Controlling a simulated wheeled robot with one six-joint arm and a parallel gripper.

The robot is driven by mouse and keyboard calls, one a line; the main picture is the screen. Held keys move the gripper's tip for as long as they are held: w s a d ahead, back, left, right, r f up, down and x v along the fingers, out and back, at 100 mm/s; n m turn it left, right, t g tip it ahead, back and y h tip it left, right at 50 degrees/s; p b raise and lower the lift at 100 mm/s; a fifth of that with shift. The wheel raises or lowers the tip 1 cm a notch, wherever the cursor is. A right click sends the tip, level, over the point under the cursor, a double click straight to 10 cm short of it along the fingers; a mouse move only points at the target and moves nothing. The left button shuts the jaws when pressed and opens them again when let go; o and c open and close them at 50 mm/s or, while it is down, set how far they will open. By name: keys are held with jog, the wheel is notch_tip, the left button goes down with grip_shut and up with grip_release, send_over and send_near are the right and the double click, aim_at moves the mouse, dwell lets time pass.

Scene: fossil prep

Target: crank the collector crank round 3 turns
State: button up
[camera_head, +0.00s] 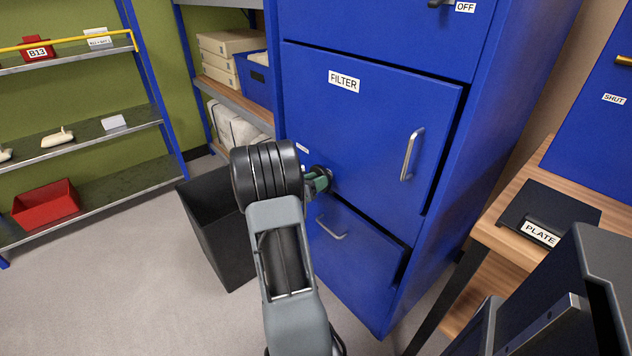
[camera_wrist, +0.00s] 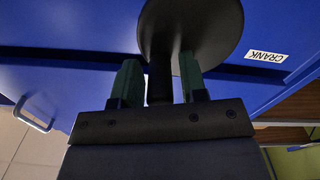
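The collector crank is a dark round disc (camera_wrist: 195,25) with a black handle peg (camera_wrist: 159,80), on the front of the blue cabinet beside a CRANK label (camera_wrist: 266,56). In the head view the crank (camera_head: 323,172) is partly hidden behind my arm and gripper. My gripper (camera_head: 312,184) is at the crank. In the wrist view its two green fingers (camera_wrist: 160,78) stand one on each side of the peg, with a narrow gap showing on both sides. The fingers look open around the peg, not pressed on it.
The blue cabinet has a FILTER door (camera_head: 360,125) with a handle and a drawer (camera_head: 345,245) below. A black bin (camera_head: 210,225) stands left of my arm. A bench (camera_head: 500,235) with a PLATE pad (camera_head: 550,205) is at right. Shelves (camera_head: 90,135) stand at left, with clear floor before them.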

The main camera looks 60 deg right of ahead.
grip_shut()
jog(key=shift+f, duration=0.15)
jog(key=m+b, duration=0.2)
jog(key=f+m, duration=0.1)
jog(key=shift+s+a+b, duration=0.1)
jog(key=shift+s+b, duration=0.2)
jog(key=shift+b, duration=0.1)
jog(key=shift+w+d+f+m+b, duration=0.15)
jog(key=shift+w+f+m+b, duration=0.5)
jog(key=shift+m+b, duration=2.9)
jog(key=shift+w+d+f+m+b, duration=0.3)
jog(key=shift+f+m+b, duration=0.55)
jog(key=shift+m+b, duration=2.75)
jog(key=shift+w+d+f+m+b, duration=0.1)
jog(key=shift+w+f+m+b, duration=1.1)
jog(key=shift+m, duration=4.15)
jog(key=shift+s+r+b, duration=0.45)
jog(key=shift+s+b, duration=0.05)
